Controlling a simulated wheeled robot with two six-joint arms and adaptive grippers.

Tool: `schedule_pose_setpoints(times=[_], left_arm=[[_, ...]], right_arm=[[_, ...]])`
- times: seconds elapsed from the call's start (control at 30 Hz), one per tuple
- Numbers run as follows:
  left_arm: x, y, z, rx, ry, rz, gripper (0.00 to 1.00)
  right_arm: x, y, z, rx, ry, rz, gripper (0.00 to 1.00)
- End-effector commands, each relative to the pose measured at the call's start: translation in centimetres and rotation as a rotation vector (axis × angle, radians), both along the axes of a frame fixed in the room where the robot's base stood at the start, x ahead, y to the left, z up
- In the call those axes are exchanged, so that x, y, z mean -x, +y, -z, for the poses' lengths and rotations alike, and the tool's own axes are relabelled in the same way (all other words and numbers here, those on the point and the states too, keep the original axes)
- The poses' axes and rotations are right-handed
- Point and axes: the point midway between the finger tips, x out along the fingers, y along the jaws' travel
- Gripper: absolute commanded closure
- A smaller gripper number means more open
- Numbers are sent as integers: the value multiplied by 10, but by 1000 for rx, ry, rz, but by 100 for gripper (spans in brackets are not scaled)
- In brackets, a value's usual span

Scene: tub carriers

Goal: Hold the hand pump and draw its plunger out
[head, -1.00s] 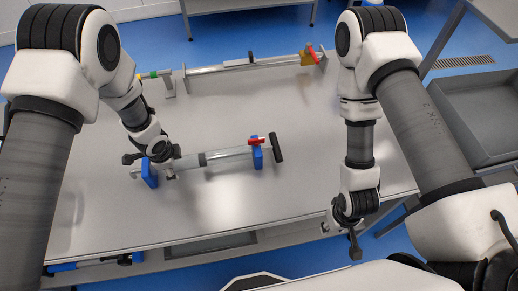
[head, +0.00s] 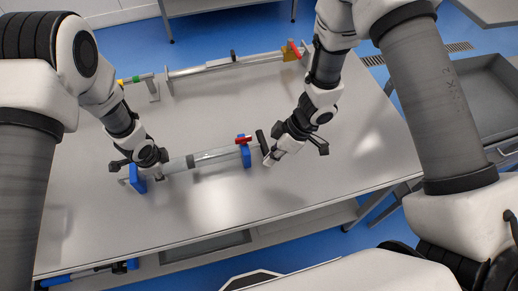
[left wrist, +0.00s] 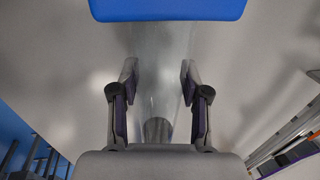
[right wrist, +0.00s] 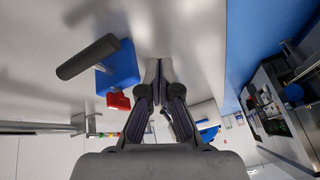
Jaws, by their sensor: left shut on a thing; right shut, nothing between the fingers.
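The hand pump (head: 213,157) lies level above the bench on two blue supports, its tube clear and grey. Its black T-shaped plunger handle (head: 263,141) stands just beyond the right-hand support. The handle also shows left of my fingers in the right wrist view (right wrist: 87,57). A red piece (head: 243,139) sits on top of that support. My left gripper (head: 163,172) is shut on the pump's barrel near the left-hand support. In the left wrist view the fingers (left wrist: 159,82) lie on either side of the barrel. My right gripper (head: 267,161) is shut and empty, beside the handle and apart from it.
The left blue support (head: 138,180) and right blue support (head: 245,156) stand on the grey bench (head: 290,190). The bench's front is clear.

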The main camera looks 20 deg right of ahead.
Motion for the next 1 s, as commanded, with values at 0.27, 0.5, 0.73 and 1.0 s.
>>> schedule_pose_setpoints(times=[0.27,0.5,0.73,1.0], left_arm=[[1,0,1,0,1,0,100],[1,0,1,0,2,0,100],[1,0,1,0,2,0,100],[1,0,1,0,2,0,100]], right_arm=[[-53,-18,-46,121,-169,-366,100],[-57,-16,-34,140,-182,-405,100],[-56,0,9,139,-181,-406,100],[-57,13,42,139,-182,-405,100]])
